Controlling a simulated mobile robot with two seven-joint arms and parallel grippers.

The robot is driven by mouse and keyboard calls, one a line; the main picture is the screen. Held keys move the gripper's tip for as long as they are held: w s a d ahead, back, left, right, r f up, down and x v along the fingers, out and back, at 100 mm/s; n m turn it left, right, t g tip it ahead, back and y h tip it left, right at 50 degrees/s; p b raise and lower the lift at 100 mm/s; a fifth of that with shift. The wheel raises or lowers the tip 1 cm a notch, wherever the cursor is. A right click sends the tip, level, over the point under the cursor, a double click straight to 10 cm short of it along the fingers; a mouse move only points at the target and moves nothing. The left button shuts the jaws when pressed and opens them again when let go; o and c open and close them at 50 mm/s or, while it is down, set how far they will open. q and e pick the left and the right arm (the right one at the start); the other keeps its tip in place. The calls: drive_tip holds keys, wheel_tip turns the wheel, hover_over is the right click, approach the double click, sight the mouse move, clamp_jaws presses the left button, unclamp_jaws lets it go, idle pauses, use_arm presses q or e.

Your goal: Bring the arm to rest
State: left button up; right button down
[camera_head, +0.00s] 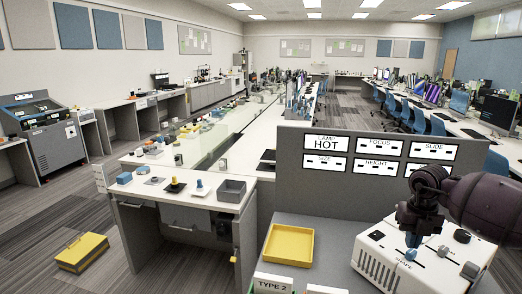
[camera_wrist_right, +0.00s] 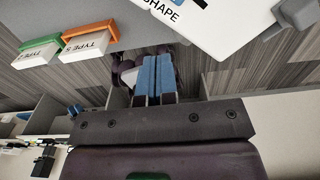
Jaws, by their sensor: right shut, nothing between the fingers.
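My right gripper (camera_head: 413,240) comes in from the right of the head view on my dark purple arm. It hangs over the white box (camera_head: 372,262) marked SHAPE, near its blue knob (camera_head: 410,254). In the right wrist view, the two blue fingers of my right gripper (camera_wrist_right: 154,62) lie side by side, shut, with nothing between them. The white box (camera_wrist_right: 225,22) also shows at the top of that view, apart from the fingers. My left gripper is in neither view.
A yellow case (camera_head: 82,252) lies on the floor.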

drive_tip(key=w+a+r+m+t+y, duration=0.15)
drive_tip(key=a+r+t+y, duration=0.35)
drive_tip(key=a+y, duration=0.5)
drive_tip(key=w+a+r+m+t+y, duration=0.15)
drive_tip(key=a+r+t+y, duration=0.4)
drive_tip(key=a, duration=0.75)
drive_tip(key=s+d+f+m+t+h, duration=0.35)
drive_tip(key=s+f+m+h, duration=0.25)
drive_tip(key=f+m, duration=0.45)
drive_tip(key=s+d+f+m+t+h, duration=0.2)
drive_tip(key=s+d+f+m+h, duration=0.3)
drive_tip(key=f+m, duration=0.55)
drive_tip(key=s+d+f+m+g+h, duration=0.2)
drive_tip(key=s+f+m, duration=0.2)
drive_tip(key=s+f, duration=0.3)
drive_tip(key=s+d+f+m+g+h, duration=0.2)
drive_tip(key=s+f+m, duration=0.2)
drive_tip(key=s, duration=1)
wheel_tip(320, 180, down, 4)
drive_tip(key=shift+s+r+h, duration=0.1)
drive_tip(key=shift+s+h, duration=0.2)
drive_tip(key=shift+h, duration=0.05)
